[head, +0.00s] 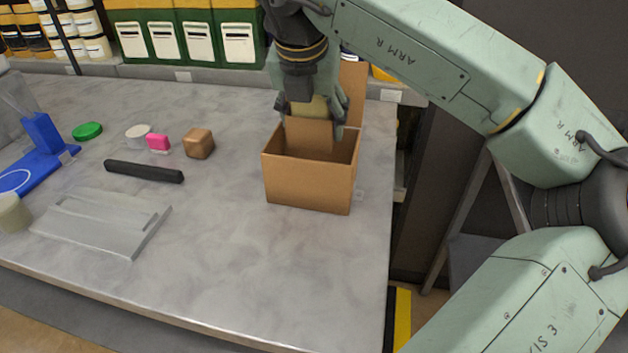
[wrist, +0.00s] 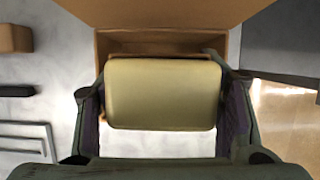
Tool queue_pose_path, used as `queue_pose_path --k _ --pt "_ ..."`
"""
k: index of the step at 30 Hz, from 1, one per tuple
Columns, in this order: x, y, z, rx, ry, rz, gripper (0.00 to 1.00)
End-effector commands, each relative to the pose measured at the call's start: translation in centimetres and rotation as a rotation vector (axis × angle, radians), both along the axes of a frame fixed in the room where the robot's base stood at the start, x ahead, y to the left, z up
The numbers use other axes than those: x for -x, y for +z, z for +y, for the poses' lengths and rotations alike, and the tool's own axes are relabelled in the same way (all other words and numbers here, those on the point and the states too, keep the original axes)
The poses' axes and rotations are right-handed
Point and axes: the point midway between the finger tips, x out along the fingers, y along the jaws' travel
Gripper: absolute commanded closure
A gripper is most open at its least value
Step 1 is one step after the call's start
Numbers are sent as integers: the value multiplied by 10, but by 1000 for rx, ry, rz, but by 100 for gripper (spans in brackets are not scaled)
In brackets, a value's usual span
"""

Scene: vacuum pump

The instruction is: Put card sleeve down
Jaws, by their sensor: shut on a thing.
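The card sleeve (head: 309,134) is a brown card piece, with a pale yellow rounded block (head: 308,107) at its upper end. My gripper (head: 311,118) points down with one finger on each side of it. The sleeve's lower part is inside the mouth of an open brown cardboard box (head: 307,186), and its lower end is hidden by the front wall. In the wrist view the yellow block (wrist: 163,94) fills the space between the fingers. A brown card edge (wrist: 160,50) shows behind it. I cannot tell whether the sleeve touches the box floor.
The box's flap (head: 354,85) stands up at the back. The box is near the worktop's right edge. To its left are a wooden cube (head: 199,143), a pink block (head: 158,143), a black bar (head: 144,172) and a grey plate (head: 103,220). The front worktop (head: 230,260) is clear.

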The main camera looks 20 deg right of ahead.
Motion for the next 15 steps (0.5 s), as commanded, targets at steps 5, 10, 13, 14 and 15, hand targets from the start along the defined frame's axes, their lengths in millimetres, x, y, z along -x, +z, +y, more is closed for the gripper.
queue_pose_path --k 5,10,13,14,15 --pt "3 -18 -1 -1 -10 -1 70" --pt "2 -47 -1 -1 -9 0 70" --pt "3 -55 -1 -1 -8 -1 70" --pt "2 -58 -1 -1 -8 -1 70" --pt "2 -62 -1 -1 -8 -1 70"
